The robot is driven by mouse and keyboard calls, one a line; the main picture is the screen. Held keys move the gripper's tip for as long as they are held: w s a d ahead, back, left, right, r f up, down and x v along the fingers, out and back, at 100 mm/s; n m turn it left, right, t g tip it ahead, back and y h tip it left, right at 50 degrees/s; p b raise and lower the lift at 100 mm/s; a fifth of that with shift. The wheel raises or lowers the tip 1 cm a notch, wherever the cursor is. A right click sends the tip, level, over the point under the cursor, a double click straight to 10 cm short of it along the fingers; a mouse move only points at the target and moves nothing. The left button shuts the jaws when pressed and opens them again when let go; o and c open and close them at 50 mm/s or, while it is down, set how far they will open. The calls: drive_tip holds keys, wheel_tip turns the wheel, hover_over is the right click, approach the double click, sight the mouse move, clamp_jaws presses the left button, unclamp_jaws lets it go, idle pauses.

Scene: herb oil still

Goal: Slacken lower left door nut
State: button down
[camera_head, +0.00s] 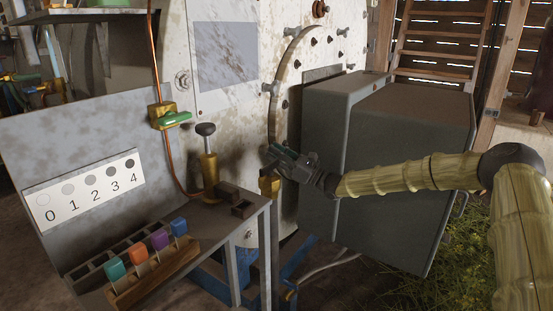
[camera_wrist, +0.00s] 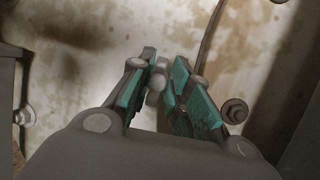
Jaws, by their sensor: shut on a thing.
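The pale, stained still wall (camera_head: 228,117) carries a curved door rim (camera_head: 277,62) with several fasteners along it. One door nut (camera_head: 268,88) stands out at the rim's left side and another (camera_head: 291,32) higher up. My gripper (camera_head: 273,153) is at the lower left of the rim. In the wrist view, its teal-padded fingers (camera_wrist: 160,86) are shut on a small grey nut (camera_wrist: 156,72). In the head view the gripper hides this nut. Another round nut (camera_wrist: 235,110) shows to the right of the fingers in the wrist view, apart from them.
A large grey box (camera_head: 345,125) stands right of the rim, close to my gripper. To the left is a bench with a brass valve (camera_head: 208,165), a dark small block (camera_head: 243,209), a rack of coloured-handled tools (camera_head: 150,272) and a numbered chart (camera_head: 85,191).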

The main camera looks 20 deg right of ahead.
drive_tip(key=shift+f+n+g+y+b, duration=0.15)
drive_tip(key=shift+n+g+y+b, duration=0.4)
drive_tip(key=shift+n, duration=0.85)
drive_tip(key=shift+g+h, duration=0.25)
drive_tip(key=shift+h, duration=0.1)
drive_tip(key=c, duration=1.4)
unclamp_jaws()
drive_tip(key=shift+v, duration=3.75)
